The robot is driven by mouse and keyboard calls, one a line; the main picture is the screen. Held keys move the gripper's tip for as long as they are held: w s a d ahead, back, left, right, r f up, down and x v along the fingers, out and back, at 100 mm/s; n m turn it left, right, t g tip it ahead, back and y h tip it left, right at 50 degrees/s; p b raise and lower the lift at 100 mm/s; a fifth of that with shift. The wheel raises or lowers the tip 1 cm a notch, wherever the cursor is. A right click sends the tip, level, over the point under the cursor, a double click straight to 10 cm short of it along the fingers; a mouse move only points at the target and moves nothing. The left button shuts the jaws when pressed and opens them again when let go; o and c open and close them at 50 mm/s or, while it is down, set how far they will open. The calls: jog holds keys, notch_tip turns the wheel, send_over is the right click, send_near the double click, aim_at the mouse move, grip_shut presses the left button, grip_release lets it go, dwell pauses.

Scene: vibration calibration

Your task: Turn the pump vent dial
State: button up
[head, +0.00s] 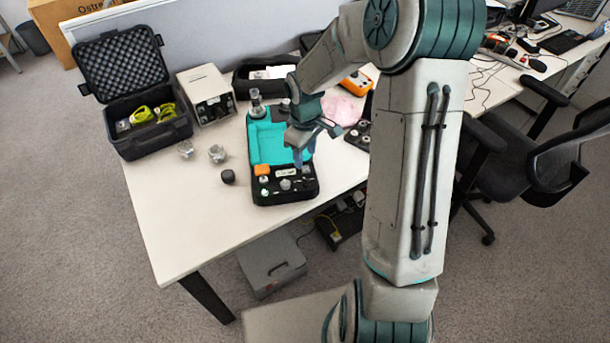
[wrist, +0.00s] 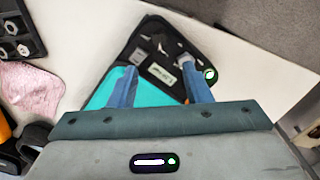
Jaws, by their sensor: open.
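My gripper (head: 303,160) is open, with its blue fingers pointing down over the open teal-and-black case (head: 267,140) on the white table. In the wrist view my gripper (wrist: 158,67) has its fingers apart, with the case's black foam (wrist: 150,42) showing between and beyond them. Several small parts sit in the foam, including an orange one (head: 262,170) and a round silvery one (head: 285,184). A silvery cylinder with a knob (head: 256,103) stands at the case's far end. I cannot tell which part is the pump vent dial. Nothing is visibly held.
A black hard case (head: 150,138) with yellow-green items stands open at the left. A grey box with a dark front (head: 206,95) is beside it. Small round pieces (head: 217,153) lie left of the teal case. A pink cloth (head: 343,110) lies behind my gripper. The table's front left is clear.

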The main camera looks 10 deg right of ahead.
aim_at(305, 179)
notch_tip(305, 179, down, 10)
jog(key=shift+f, duration=0.15)
dwell(0.3)
jog(key=c, duration=0.9)
